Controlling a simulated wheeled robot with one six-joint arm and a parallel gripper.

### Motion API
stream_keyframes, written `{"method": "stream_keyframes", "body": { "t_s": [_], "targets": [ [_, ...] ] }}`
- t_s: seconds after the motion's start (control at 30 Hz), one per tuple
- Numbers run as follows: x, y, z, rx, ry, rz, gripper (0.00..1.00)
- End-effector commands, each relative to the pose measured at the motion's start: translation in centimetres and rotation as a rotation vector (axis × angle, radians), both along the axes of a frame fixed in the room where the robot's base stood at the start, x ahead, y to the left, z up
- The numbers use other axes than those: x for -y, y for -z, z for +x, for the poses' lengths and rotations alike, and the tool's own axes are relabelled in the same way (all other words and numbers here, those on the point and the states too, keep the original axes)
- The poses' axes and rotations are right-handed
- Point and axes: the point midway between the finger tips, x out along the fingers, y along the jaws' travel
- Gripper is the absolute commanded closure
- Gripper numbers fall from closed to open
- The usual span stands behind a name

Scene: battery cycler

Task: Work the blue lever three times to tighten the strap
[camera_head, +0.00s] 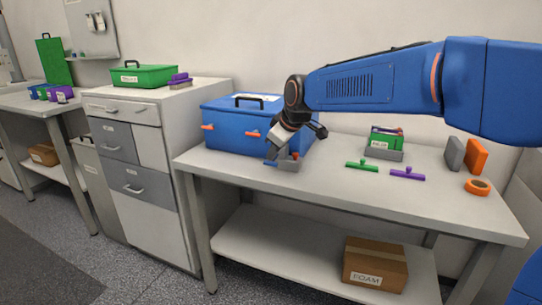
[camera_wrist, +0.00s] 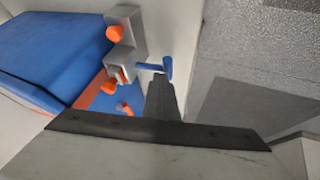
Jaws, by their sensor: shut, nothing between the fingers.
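The blue lever (camera_wrist: 157,67) shows in the wrist view as a short bar with a crosspiece, sticking out from a grey block (camera_wrist: 122,62) with orange parts. In the head view the lever (camera_head: 271,163) lies low at the left of the grey block (camera_head: 288,165), on the table near its front edge. My gripper (camera_head: 273,148) is shut and empty, just above the lever. In the wrist view its dark fingertips (camera_wrist: 162,80) are close to the lever's crosspiece; I cannot tell if they touch. An orange band (camera_wrist: 92,95) runs beside the block; whether it is the strap is unclear.
A blue case (camera_head: 232,122) with orange latches stands directly behind.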

Motion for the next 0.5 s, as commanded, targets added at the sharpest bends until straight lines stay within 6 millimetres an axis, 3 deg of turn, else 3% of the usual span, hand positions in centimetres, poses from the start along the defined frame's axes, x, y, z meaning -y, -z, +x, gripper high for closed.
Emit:
{"method": "stream_keyframes", "body": {
  "t_s": [0.5],
  "targets": [
    [0.2, -1.7, 0.5, 0.0, 0.001, 0.0, 1.0]
  ]
}}
